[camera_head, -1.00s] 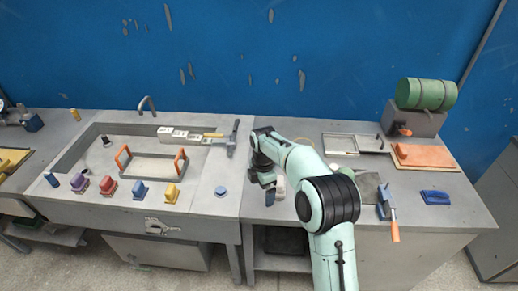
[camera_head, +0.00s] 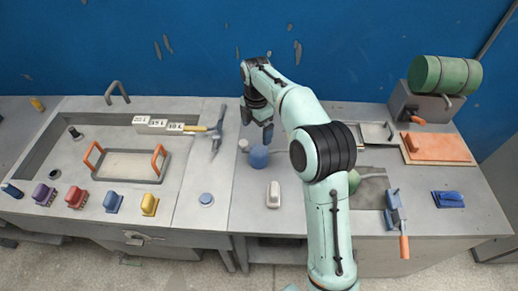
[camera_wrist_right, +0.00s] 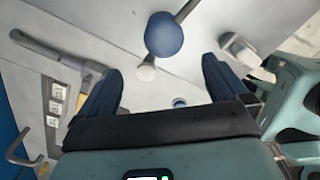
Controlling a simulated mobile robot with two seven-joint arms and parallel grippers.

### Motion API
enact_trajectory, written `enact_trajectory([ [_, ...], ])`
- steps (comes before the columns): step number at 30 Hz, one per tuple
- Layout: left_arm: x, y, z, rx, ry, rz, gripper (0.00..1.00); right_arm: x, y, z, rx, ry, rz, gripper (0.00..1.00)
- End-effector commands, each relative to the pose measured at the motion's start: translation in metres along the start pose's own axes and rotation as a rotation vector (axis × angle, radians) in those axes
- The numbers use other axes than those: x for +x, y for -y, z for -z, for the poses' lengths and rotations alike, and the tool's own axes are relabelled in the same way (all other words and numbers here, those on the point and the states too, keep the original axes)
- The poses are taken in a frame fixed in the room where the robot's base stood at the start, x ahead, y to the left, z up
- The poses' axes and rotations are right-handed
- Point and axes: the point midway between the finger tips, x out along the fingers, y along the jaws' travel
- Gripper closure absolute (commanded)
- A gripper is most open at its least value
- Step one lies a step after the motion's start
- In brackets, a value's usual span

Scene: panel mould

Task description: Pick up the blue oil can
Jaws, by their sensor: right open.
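The blue oil can (camera_head: 259,156) stands on the grey bench, round and blue with a thin grey spout pointing right. In the right wrist view the blue oil can (camera_wrist_right: 163,35) lies beyond the fingertips, roughly centred between them, with its spout running to the upper right. My right gripper (camera_head: 257,125) is above and behind the can in the head view, with its dark blue fingers apart and empty. These fingers also show in the right wrist view (camera_wrist_right: 162,68), not touching the can. My left gripper is not in view.
A hammer-like tool (camera_head: 217,132) lies to the left.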

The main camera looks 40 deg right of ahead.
Motion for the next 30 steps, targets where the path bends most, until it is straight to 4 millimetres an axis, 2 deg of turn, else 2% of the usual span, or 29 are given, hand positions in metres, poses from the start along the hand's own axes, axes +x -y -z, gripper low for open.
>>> enact_trajectory([
  [3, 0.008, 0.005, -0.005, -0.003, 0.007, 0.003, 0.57, 0.026, 0.002, 0.000, 0.000, 0.000, 0.008, 0.00],
  [9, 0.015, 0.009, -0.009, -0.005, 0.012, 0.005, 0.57, 0.062, 0.002, 0.000, 0.000, 0.000, 0.007, 0.00],
  [17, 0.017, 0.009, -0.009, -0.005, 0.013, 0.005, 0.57, 0.082, 0.002, -0.001, 0.001, -0.001, 0.003, 0.00],
  [25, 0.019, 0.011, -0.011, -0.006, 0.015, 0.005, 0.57, 0.120, 0.005, -0.006, 0.000, 0.000, 0.004, 0.00],
  [30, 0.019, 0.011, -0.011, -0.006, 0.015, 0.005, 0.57, 0.129, 0.004, -0.005, 0.000, -0.001, 0.001, 0.00],
])
